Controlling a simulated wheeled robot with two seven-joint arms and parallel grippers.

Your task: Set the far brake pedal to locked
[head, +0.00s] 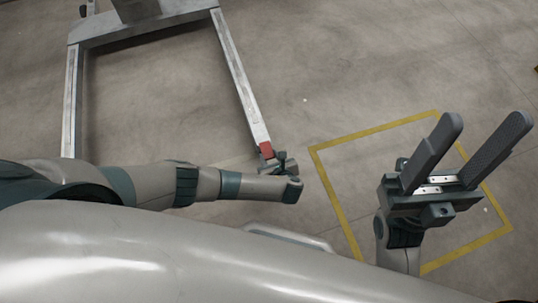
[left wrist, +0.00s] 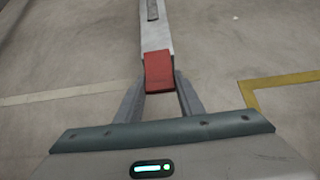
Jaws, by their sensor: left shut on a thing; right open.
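A red brake pedal (head: 266,149) sits at the end of the right-hand leg of a grey metal frame (head: 240,75). The pedal also shows in the left wrist view (left wrist: 158,72), at the end of the leg (left wrist: 155,30). My left gripper (head: 276,160) is at this pedal, with one finger on each side of it, and is shut on it. The pedal's exact tilt is hard to tell. My right gripper (head: 485,122) is open and empty, raised over the floor at the right. No other red pedal shows; the left-hand leg's near end is hidden behind my left arm.
A yellow floor marking (head: 335,205) outlines a square under my right gripper. The frame's crossbar (head: 150,28) joins the two legs at the top left. The concrete floor (head: 370,60) between the frame and the right edge is clear.

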